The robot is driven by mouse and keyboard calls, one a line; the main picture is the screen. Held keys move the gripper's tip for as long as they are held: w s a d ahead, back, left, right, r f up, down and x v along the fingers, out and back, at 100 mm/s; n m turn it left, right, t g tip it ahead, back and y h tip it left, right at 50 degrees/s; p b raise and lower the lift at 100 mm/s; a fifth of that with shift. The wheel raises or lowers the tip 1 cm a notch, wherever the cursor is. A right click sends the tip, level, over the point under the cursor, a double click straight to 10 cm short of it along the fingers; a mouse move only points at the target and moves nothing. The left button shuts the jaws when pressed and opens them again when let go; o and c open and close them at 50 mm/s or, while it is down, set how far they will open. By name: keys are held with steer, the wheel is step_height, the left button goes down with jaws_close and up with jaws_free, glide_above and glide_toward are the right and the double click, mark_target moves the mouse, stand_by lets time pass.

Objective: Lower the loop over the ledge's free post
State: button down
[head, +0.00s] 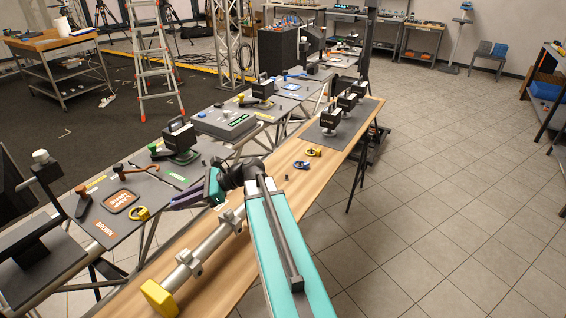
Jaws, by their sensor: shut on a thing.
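My gripper (172,204), with purple fingers, reaches left from the end of my teal arm. It is shut on the yellow loop (139,213), which extends just beyond the fingertips. The grip itself is too small to see clearly. The loop shows over the near grey ledge (68,232); its height above the ledge cannot be told. A brown post (83,201) stands on this ledge, left of the loop and apart from it. An orange-brown post with a long handle-like piece (120,171) stands behind. I cannot tell for certain which post is the free one.
An orange-marked dark plate (120,201) lies between the brown post and loop. A wooden bench (240,262) runs beneath my arm, carrying a clamped metal tube (205,247) with a yellow end. Other yellow and blue loops (306,164) lie farther along it. The tiled floor at right is clear.

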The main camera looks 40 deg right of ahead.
steer(key=shift+w+a, duration=0.1)
steer(key=shift+w, duration=0.2)
steer(key=shift+a, duration=0.25)
